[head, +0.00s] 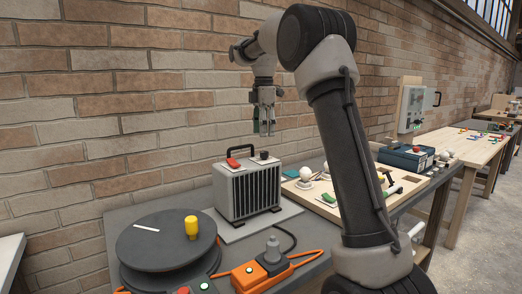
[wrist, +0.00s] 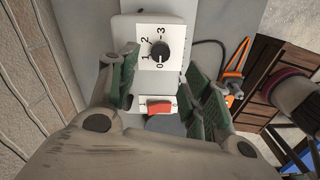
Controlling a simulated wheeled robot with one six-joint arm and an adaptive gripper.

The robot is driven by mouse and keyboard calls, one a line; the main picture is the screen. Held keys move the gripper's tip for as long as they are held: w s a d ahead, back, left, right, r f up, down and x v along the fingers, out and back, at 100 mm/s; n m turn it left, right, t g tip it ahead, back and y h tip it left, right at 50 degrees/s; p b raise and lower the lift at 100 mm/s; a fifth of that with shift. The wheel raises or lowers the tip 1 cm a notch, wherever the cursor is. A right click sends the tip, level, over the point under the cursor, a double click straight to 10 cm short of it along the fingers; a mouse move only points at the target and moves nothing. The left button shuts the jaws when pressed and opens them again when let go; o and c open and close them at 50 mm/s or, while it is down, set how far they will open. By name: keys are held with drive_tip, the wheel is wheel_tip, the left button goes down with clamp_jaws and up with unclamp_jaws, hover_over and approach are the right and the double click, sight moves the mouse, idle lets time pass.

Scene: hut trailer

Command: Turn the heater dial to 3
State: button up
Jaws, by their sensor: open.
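The grey heater (head: 248,192) stands on the bench with dark fins on its side and a handle on top. Its black dial (wrist: 160,51) sits on a white plate marked 0, 1, 2, 3 in the wrist view; it also shows on the heater top in the head view (head: 264,155). The dial's pointer is too small to read surely. A red rocker switch (wrist: 159,107) is beside the dial plate; it also shows in the head view (head: 234,162). My gripper (head: 264,130) is open and empty above the heater top, apart from the dial. Its green-padded fingers show in the wrist view (wrist: 166,88).
A dark round turntable (head: 167,240) with a yellow knob (head: 191,227) stands in front left of the heater. An orange power strip (head: 262,272) with a grey plug and black cable lies in front. A brick wall is close behind. A wooden board with small items is at right.

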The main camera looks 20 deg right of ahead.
sight(264, 152)
wheel_tip(264, 152, down, 8)
drive_tip(key=shift+r, duration=0.2)
drive_tip(key=shift+d, duration=0.1)
drive_tip(key=c, duration=1)
